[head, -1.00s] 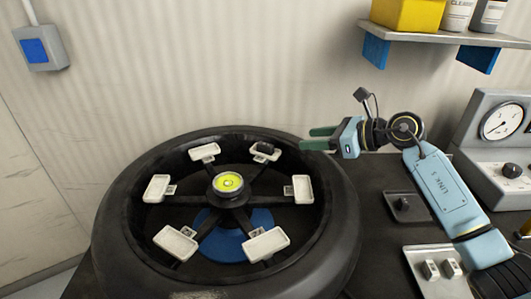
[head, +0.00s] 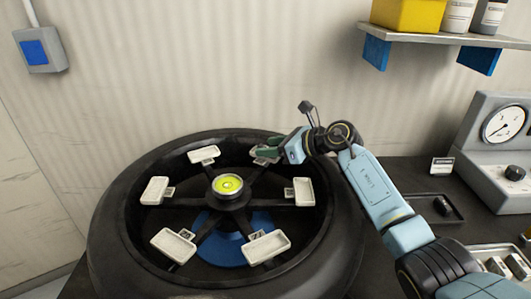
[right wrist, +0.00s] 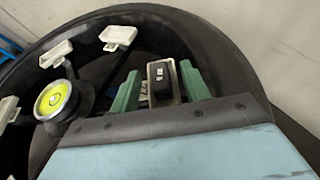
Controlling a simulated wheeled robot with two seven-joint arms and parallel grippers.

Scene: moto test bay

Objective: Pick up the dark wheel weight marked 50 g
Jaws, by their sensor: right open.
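A dark wheel weight (right wrist: 162,72) sits on a pale tray at the wheel's upper right. It has a small light mark that I cannot read. My right gripper (head: 267,151) is at this tray in the head view and largely hides the weight there. In the right wrist view the green fingers of the open gripper (right wrist: 162,82) stand on either side of the weight. I cannot tell whether they touch it. My left gripper is not in view.
The black wheel (head: 110,235) carries several pale trays around a yellow-green level (head: 229,184). A dark tray (head: 425,204) holding a dark piece (head: 443,206), a small label (head: 442,166) and a gauge box (head: 500,150) stand right. A shelf (head: 430,35) hangs above.

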